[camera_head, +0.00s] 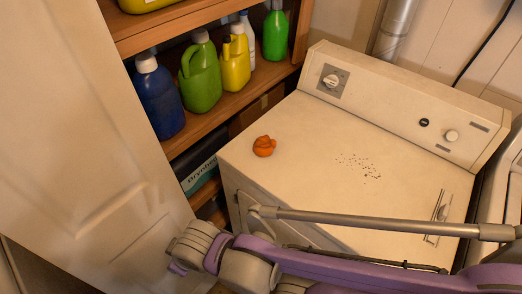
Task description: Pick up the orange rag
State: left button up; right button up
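The orange rag (264,146) lies crumpled in a small lump on the top of the cream dryer-like appliance (310,135), near its left edge. Nothing touches the rag. A purple and grey arm of mine (330,265) crosses the bottom of the view from the right, in front of the appliance and below the rag. Its visible grey joints end at the lower left, and no gripper fingers can be made out there. My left gripper is not seen.
A wooden shelf (240,98) with several bottles, including a blue one (158,100) and a green jug (200,78), stands left of the appliance. A pale door panel (80,140) fills the left. A grey rod (380,222) crosses the appliance's front. Dark specks (360,165) mark its otherwise clear top.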

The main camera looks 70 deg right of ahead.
aim_at(263, 146)
jog(key=z, duration=2.45)
